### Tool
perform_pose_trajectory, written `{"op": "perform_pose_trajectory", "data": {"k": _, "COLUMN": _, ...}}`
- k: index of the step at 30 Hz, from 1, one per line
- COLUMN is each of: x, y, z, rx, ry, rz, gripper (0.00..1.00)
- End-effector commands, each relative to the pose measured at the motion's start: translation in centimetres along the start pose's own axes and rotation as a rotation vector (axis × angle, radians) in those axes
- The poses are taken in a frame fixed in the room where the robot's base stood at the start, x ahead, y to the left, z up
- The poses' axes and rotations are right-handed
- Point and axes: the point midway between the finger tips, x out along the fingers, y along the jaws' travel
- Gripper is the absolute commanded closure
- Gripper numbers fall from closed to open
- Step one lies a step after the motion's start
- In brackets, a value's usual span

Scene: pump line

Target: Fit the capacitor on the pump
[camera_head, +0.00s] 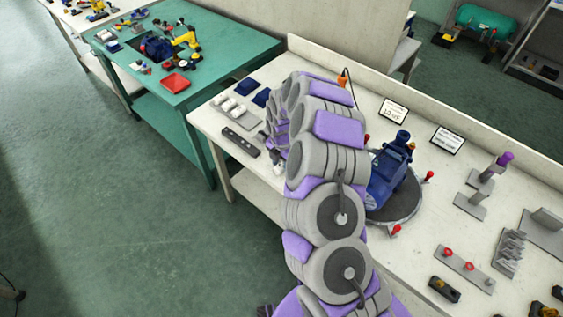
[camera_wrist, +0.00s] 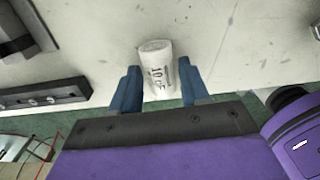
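A white cylindrical capacitor marked 10 µF (camera_wrist: 157,72) sits between the two blue fingers of my gripper (camera_wrist: 160,88) in the wrist view.
Several white cylinders (camera_head: 235,108) lie on a holder at the bench's left end, near a dark bar (camera_head: 240,142). Red-knobbed clamps (camera_head: 429,177) surround the pump. Two sign cards (camera_head: 393,111) stand behind it. Grey fixtures (camera_head: 470,204) occupy the right. A green table (camera_head: 225,50) stands left.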

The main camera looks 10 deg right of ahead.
Motion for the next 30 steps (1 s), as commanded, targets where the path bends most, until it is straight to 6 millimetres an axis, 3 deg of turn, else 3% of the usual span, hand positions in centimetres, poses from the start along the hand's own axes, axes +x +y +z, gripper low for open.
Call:
{"op": "perform_pose_trajectory", "data": {"k": 11, "x": 0.0, "y": 0.0, "z": 0.0, "rx": 0.000, "ry": 0.000, "rz": 0.000, "gripper": 0.90}}
{"op": "perform_pose_trajectory", "data": {"k": 30, "x": -2.2, "y": 0.1, "z": 0.0, "rx": 0.000, "ry": -0.001, "rz": 0.003, "gripper": 0.90}}
